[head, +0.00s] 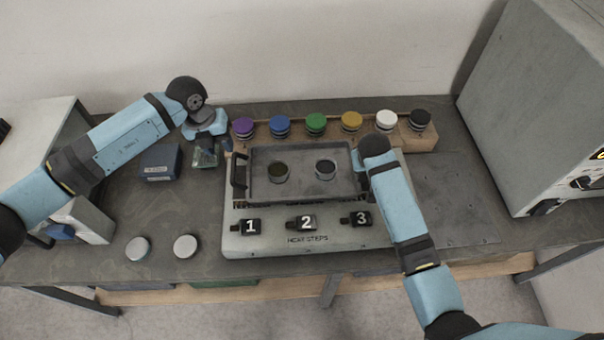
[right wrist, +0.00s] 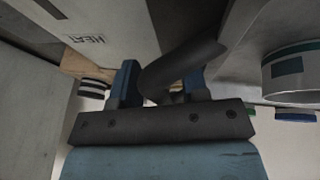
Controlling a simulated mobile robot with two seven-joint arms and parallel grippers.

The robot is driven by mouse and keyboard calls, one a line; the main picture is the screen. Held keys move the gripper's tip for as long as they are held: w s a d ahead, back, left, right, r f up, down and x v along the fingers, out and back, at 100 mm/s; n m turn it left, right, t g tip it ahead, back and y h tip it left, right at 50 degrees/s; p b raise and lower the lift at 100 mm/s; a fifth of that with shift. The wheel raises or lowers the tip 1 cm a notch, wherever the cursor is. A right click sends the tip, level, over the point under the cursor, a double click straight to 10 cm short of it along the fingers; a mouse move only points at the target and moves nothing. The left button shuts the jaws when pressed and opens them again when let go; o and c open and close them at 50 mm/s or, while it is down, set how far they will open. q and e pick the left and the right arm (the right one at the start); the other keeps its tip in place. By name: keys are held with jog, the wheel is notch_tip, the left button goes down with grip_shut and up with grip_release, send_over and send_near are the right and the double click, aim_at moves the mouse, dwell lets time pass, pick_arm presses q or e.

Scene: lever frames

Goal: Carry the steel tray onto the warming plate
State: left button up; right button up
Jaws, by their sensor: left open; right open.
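The steel tray (head: 305,196), a grey rectangle with dark side handles, lies over the back part of the pale warming plate (head: 265,242). I cannot tell for sure whether its underside touches the plate.
A small glassy green block (head: 205,156) lies below my left gripper, beside a blue box (head: 161,162). A wooden rack (head: 290,137) with several coloured knobs runs behind the tray. Two silver discs (head: 162,247) lie front left. A large grey cabinet (head: 535,110) stands right.

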jog(key=shift+s+r, duration=0.1)
jog(key=shift+r, duration=0.05)
jog(key=v, duration=1.1)
jog(key=shift+s+r, duration=0.1)
jog(key=shift+r, duration=0.25)
